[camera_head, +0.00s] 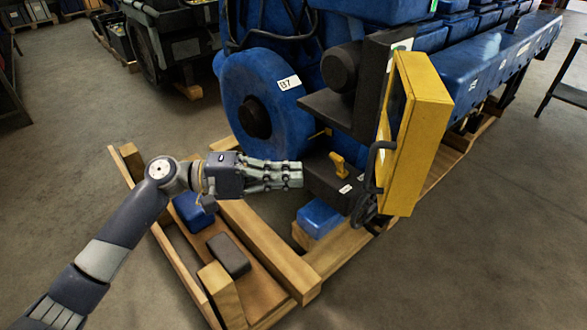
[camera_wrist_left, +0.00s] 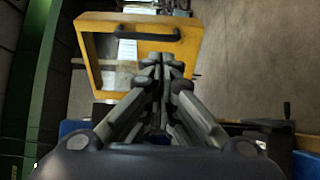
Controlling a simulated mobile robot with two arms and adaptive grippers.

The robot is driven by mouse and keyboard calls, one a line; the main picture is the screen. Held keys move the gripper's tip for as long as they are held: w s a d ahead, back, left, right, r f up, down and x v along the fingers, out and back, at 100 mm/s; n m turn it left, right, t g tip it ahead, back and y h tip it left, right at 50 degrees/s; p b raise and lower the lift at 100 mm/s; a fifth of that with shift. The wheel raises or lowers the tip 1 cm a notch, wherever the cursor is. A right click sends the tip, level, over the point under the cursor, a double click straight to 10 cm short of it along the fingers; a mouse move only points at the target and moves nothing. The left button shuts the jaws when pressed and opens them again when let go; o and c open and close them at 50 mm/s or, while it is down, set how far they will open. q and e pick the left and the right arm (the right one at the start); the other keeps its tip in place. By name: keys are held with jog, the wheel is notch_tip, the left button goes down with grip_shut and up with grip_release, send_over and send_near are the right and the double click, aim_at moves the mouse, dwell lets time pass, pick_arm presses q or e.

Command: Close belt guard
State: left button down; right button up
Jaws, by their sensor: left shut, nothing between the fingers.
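The yellow belt guard (camera_head: 420,135) stands swung out from the front of the blue engine, its black handle (camera_head: 376,165) on the near left edge. In the left wrist view the guard (camera_wrist_left: 88,48) shows as a yellow frame, with the black handle (camera_wrist_left: 148,33) along its top. My left gripper (camera_head: 301,174) is shut and empty, left of the guard and apart from the handle in the head view. In the left wrist view its fingertips (camera_wrist_left: 163,62) overlap the frame's lower right part; contact cannot be told. My right gripper is not in view.
A yellow lever (camera_head: 345,165) sits between gripper and guard. A wooden pallet (camera_head: 262,250) lies below, with a blue box (camera_head: 319,218) and a dark block (camera_head: 229,255).

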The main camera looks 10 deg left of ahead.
pick_arm(q)
jog(key=p+x, duration=0.4)
jog(key=x, duration=0.7)
jog(key=shift+p, duration=0.4)
jog(key=shift+w+d, duration=0.1)
jog(key=shift+d, duration=0.05)
